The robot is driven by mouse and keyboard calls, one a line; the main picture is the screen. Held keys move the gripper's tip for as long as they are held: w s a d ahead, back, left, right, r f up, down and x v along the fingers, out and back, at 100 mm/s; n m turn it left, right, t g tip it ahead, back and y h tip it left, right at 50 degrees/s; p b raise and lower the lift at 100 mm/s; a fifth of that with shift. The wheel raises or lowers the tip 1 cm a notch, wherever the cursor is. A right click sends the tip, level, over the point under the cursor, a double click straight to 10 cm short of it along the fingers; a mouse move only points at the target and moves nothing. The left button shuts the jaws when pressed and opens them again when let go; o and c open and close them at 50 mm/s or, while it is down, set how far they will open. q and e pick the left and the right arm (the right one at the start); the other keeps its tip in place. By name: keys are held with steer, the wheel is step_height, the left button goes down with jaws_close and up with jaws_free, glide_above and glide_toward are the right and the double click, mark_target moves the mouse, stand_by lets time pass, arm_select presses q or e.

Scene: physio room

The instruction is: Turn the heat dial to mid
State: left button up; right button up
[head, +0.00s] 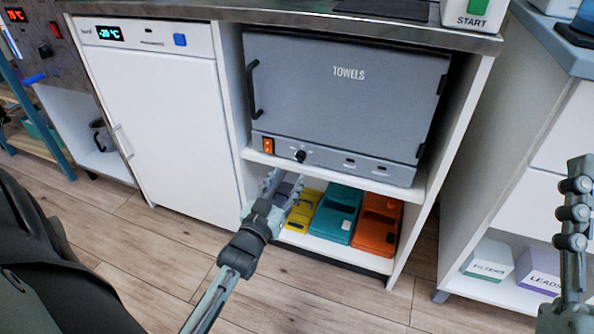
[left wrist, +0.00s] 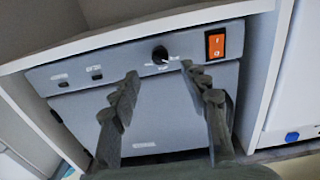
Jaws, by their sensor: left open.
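The heat dial (head: 300,156) is a small black knob on the lower front panel of the grey towel warmer (head: 345,95), right of an orange switch (head: 268,145). The dial (left wrist: 160,54) also shows in the left wrist view with a light mark. Its setting is too small to read. My left gripper (head: 284,184) is below and in front of the dial, pointing up at the panel. In the left wrist view its fingers (left wrist: 159,70) are apart, with the dial just beyond the gap. It appears not to touch the dial. My right gripper (head: 577,190) is partly visible at the right edge, its jaws unclear.
The warmer sits in an open cabinet. Yellow (head: 302,212), teal (head: 337,213) and orange (head: 377,224) cases lie on the shelf below. A white freezer (head: 158,125) is at left. Boxes (head: 488,260) stand on a low shelf at right. The shelf edge (head: 330,180) runs under the panel.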

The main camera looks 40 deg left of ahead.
mark_target(298, 161)
arm_select(q)
steer(key=b+x, duration=0.1)
steer(key=x, duration=0.6)
steer(key=shift+w, duration=0.2)
arm_select(e)
steer(key=shift+s+d+r+t, duration=0.3)
steer(key=shift+s+r+t, duration=0.2)
steer(key=shift+t, duration=0.05)
steer(key=shift+s+d+r+t, duration=0.3)
steer(key=shift+s+r+t, duration=0.15)
steer(key=shift+t, duration=0.1)
arm_select(q)
jaws_close()
